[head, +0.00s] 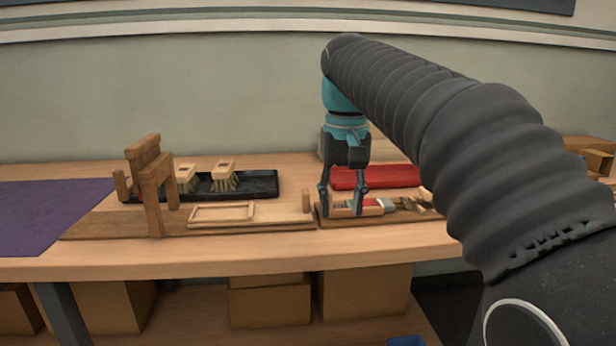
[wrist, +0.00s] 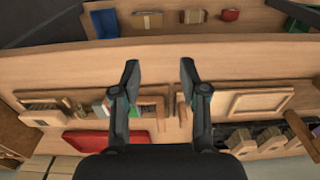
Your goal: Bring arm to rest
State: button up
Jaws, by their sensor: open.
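My gripper (head: 342,205) hangs down over the right-hand wooden board (head: 400,219) on the bench, with its two fingers apart. In the wrist view the gripper (wrist: 160,78) has nothing between its fingertips except the bare table beyond. A small wooden frame (head: 372,210) lies on the board around the fingertips in the head view; I cannot tell whether they touch it. My dark ribbed arm reaches in from the right and hides part of the bench.
A wooden press (head: 152,185) stands at the left. A shallow wooden frame (head: 222,213) lies beside it. A black tray (head: 265,184) holds brushes (head: 224,173). A red tray (head: 385,176) lies behind my gripper. A purple mat (head: 40,213) covers the left end. Boxes (head: 365,292) stand below.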

jog(key=s+d+f+t, duration=0.2)
jog(key=s+d+f, duration=0.3)
jog(key=s+f, duration=0.5)
jog(key=s+d+f+m+t, duration=0.1)
jog(key=s+d+f+t, duration=0.2)
jog(key=s+f, duration=0.7)
jog(key=shift+d+f, duration=0.15)
jog(key=shift+d, duration=0.95)
